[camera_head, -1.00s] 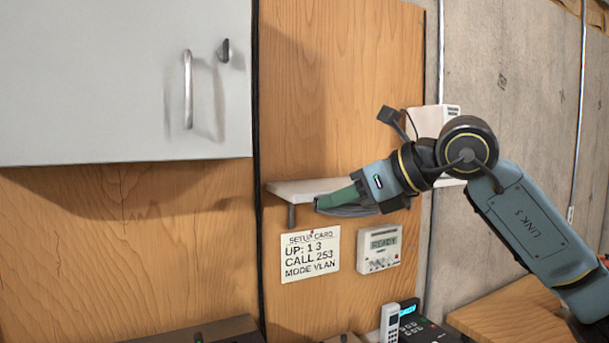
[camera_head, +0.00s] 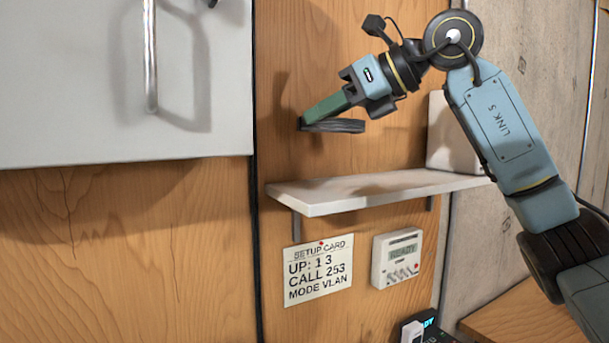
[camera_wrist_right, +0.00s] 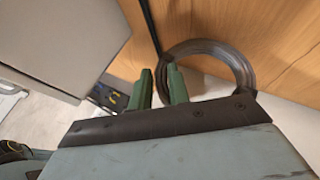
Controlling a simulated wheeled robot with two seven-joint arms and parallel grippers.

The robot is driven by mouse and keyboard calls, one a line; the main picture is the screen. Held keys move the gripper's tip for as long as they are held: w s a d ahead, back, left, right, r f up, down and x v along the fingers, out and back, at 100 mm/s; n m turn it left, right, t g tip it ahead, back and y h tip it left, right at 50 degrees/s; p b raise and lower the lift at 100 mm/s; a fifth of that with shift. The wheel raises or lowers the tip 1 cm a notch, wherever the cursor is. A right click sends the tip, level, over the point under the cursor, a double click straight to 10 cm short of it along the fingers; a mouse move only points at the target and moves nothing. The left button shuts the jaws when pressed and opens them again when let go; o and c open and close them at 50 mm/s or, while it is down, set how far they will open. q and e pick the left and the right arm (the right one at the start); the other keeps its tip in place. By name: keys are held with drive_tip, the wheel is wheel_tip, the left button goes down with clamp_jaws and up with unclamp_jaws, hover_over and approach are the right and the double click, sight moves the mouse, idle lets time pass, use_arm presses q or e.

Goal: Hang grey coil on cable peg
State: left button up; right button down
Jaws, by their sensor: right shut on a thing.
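My right gripper (camera_head: 308,116) is shut on the grey coil (camera_head: 342,126) and holds it above the white shelf, in front of the wooden panel. In the head view the coil looks like a flat dark band, seen nearly edge-on below the green fingers. In the right wrist view the coil (camera_wrist_right: 205,46) shows as a round ring beside the fingers (camera_wrist_right: 161,80). I cannot make out the cable peg in either view. My left gripper is not in view.
A white shelf (camera_head: 335,200) juts from the panel below the coil, with a white box (camera_head: 455,140) at its right. A grey cabinet (camera_head: 90,80) with a handle stands at left. A setup card (camera_head: 318,270) and a meter (camera_head: 396,258) hang below the shelf.

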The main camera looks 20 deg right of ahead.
drive_tip(key=shift+s+r, duration=0.15)
drive_tip(key=shift+s, duration=0.25)
hover_over(328, 194)
wheel_tip(328, 194, down, 5)
drive_tip(key=shift+w+d+r, duration=0.1)
drive_tip(key=shift+f+b, duration=0.3)
drive_tip(key=shift+f, duration=0.5)
wheel_tip(328, 194, down, 2)
drive_tip(key=shift+f, duration=0.55)
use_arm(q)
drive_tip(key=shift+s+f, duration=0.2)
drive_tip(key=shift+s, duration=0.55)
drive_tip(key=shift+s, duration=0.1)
